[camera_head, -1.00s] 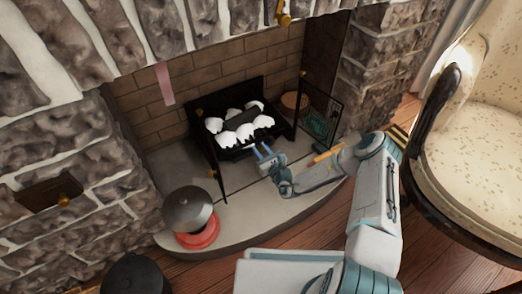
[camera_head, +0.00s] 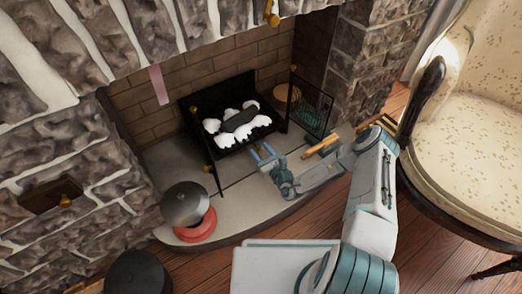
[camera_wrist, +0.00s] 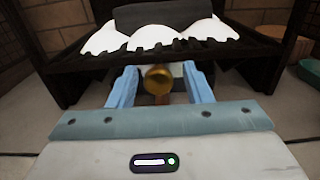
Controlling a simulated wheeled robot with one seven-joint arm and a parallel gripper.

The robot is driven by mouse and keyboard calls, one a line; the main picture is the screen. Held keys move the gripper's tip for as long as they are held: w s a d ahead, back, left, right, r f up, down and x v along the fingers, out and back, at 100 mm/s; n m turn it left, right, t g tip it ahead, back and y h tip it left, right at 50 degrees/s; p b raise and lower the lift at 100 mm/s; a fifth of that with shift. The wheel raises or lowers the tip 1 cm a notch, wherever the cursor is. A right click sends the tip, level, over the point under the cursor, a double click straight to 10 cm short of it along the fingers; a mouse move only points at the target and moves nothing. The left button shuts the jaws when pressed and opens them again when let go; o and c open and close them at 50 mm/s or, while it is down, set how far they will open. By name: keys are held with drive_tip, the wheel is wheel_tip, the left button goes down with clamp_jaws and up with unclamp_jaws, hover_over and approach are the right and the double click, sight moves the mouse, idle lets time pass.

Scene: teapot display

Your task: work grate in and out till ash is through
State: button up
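The black grate basket (camera_head: 270,135) stands in the fireplace. White ash lumps (camera_head: 222,137) lie in it around a dark piece (camera_head: 240,122). In the wrist view the ash (camera_wrist: 190,33) has a jagged lower edge above the dark front bar (camera_wrist: 75,62). My gripper (camera_head: 262,152) is low in front of the basket. In the wrist view my gripper (camera_wrist: 160,82) has its blue fingers apart on either side of a round brass knob (camera_wrist: 158,78). Narrow gaps seem to show beside the knob. What lies under the basket is mostly hidden.
An open mesh door (camera_head: 312,108) stands right of the basket, near my arm. A grey lidded pot (camera_head: 186,205) sits on a red base (camera_head: 196,231) at the hearth's left. A patterned armchair (camera_head: 475,130) is at the right. Bare hearth (camera_head: 240,203) lies in front.

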drive_tip(key=shift+s+a, duration=0.1)
drive_tip(key=shift+s+d+r+p, duration=0.1)
drive_tip(key=shift+s+d+p, duration=0.1)
drive_tip(key=shift+s+p, duration=0.1)
drive_tip(key=p+v, duration=0.4)
drive_tip(key=v, duration=0.9)
drive_tip(key=shift+d, duration=0.15)
